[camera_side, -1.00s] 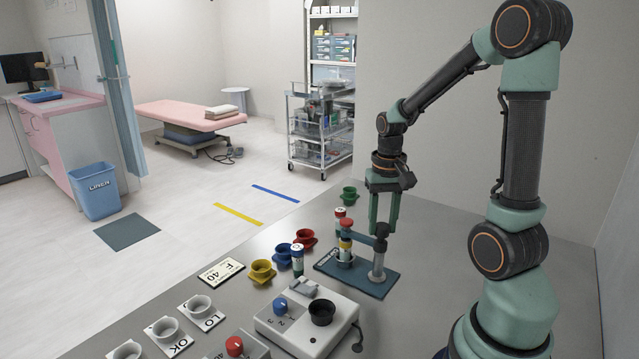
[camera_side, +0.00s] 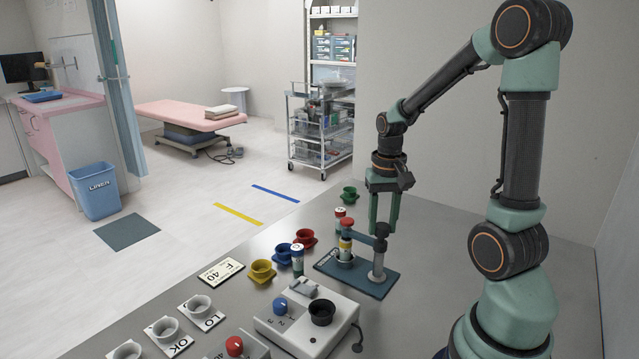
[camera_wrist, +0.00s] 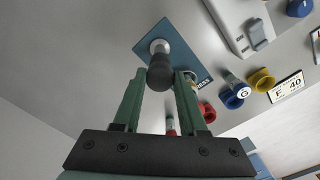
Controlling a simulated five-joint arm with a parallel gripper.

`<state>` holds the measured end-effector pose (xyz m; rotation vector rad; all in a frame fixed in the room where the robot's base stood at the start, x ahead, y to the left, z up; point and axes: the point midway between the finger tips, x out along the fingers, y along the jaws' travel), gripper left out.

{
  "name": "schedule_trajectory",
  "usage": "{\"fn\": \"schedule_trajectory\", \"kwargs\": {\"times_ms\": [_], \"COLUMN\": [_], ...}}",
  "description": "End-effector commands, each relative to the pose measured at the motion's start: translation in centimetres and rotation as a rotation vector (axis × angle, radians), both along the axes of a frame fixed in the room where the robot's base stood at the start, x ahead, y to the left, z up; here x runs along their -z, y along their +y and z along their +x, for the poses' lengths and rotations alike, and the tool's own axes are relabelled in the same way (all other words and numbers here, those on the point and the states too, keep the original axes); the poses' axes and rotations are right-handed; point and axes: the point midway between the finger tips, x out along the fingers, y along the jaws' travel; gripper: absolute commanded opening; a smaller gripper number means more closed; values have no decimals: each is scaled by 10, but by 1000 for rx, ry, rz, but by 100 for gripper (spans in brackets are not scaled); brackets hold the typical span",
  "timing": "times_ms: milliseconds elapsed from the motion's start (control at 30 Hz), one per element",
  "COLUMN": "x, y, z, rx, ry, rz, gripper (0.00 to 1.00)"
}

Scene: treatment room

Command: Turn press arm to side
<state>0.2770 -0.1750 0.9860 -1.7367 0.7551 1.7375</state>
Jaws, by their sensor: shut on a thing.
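The press stands on a blue base plate (camera_side: 385,283) on the grey table, with a light upright post (camera_side: 378,266). In the wrist view the arm's dark rounded end (camera_wrist: 160,73) shows between my fingertips (camera_wrist: 158,76); the rest of the arm is mostly hidden behind a finger.
Red (camera_side: 305,238), blue (camera_side: 283,254), yellow (camera_side: 261,271) and green (camera_side: 349,194) cups stand left of and behind the press. A white-capped vial (camera_side: 297,260) and a red-capped vial (camera_side: 340,217) stand close by. A device box (camera_side: 307,318) is in front. Right of the plate is bare table.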

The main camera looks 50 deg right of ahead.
Motion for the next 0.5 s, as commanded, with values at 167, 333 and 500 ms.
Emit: {"fn": "schedule_trajectory", "kwargs": {"times_ms": [167, 333, 500], "x": [-1, -1, -1], "y": [0, 0, 0], "z": [0, 0, 0], "rx": [89, 225, 386], "ry": [-1, -1, -2], "rz": [-1, 0, -1], "gripper": [0, 0, 0]}}
